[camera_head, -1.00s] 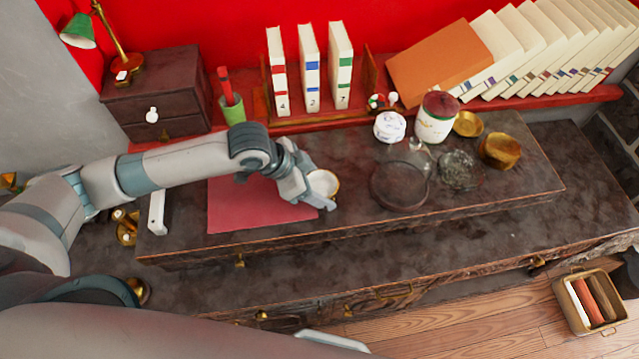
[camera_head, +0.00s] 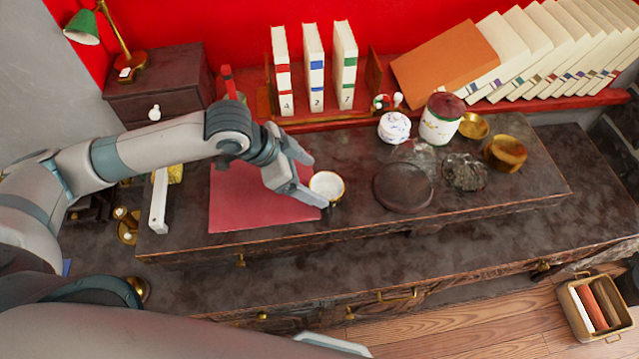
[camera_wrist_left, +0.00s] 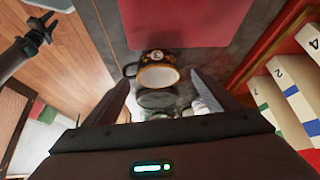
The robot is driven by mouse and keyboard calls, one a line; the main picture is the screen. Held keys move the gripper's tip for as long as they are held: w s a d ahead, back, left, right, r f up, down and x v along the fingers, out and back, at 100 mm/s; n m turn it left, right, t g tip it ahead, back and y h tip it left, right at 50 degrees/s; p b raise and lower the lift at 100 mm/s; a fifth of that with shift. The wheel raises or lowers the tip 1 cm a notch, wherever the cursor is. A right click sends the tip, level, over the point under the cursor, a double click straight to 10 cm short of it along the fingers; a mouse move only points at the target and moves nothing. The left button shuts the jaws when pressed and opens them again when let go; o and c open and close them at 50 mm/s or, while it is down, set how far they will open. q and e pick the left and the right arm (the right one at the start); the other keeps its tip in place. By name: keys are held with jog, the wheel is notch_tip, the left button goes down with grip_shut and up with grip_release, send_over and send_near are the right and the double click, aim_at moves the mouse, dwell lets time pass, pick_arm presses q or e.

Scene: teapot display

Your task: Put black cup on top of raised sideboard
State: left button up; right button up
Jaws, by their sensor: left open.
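The black cup (camera_head: 327,187) stands upright on the dark top of the raised sideboard (camera_head: 480,200), at the right edge of a red mat. Its pale inside and gold rim show from above. The left wrist view shows its black outside with gold marks and its handle (camera_wrist_left: 130,70). My left gripper (camera_head: 311,182) is open just left of the cup. In the left wrist view the cup lies just beyond the spread, empty fingertips (camera_wrist_left: 160,80). A dark gripper that looks like my right one (camera_wrist_left: 42,30) shows at that view's upper left, its jaws unclear.
Right of the cup stand a dark round glass vessel (camera_head: 403,188), a glass ashtray (camera_head: 465,172), a white jar (camera_head: 440,120) and a brass pot (camera_head: 505,153). Upright books (camera_head: 314,65) stand behind. The red mat (camera_head: 250,200) is bare around my arm.

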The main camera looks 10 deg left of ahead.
pick_arm(q)
jog(key=v, duration=0.6)
jog(key=shift+r+b, duration=0.35)
jog(key=shift+b, duration=0.05)
